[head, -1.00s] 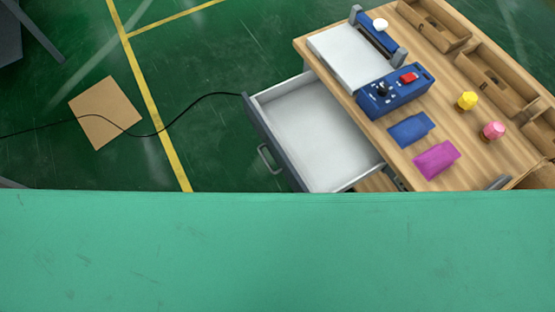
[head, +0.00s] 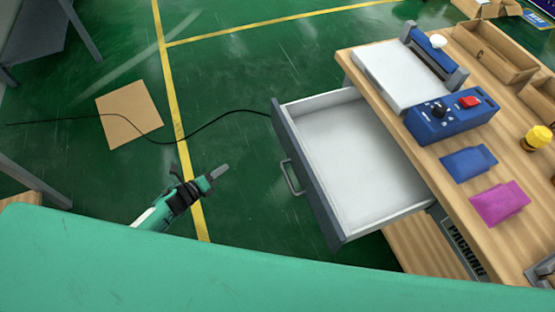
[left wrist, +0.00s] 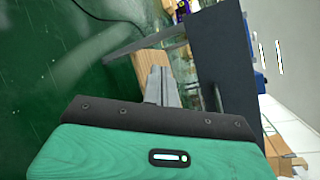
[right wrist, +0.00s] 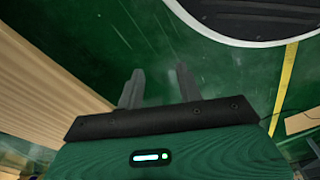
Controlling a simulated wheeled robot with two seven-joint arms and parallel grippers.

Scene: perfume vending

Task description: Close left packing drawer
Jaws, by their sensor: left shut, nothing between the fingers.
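The packing drawer (head: 350,155) is pulled out from under the left side of the wooden bench. It has a white, empty inside and a dark grey front (head: 308,180) facing left. A grey bar handle (head: 290,178) is on that front. My left gripper (head: 222,172) is shut and empty, to the left of the handle with a gap between. Its closed fingers show in the left wrist view (left wrist: 160,82). My right gripper (right wrist: 160,80) is open and empty in the right wrist view, with its fingers apart; it is out of sight in the head view.
The bench (head: 512,150) holds a white-topped sealing device (head: 405,75) with a blue control box (head: 452,115), blue (head: 468,163) and magenta (head: 500,203) pouches, and a yellow-capped bottle (head: 537,137). A black cable crosses the floor past a cardboard square (head: 129,113). Open floor lies left of the drawer.

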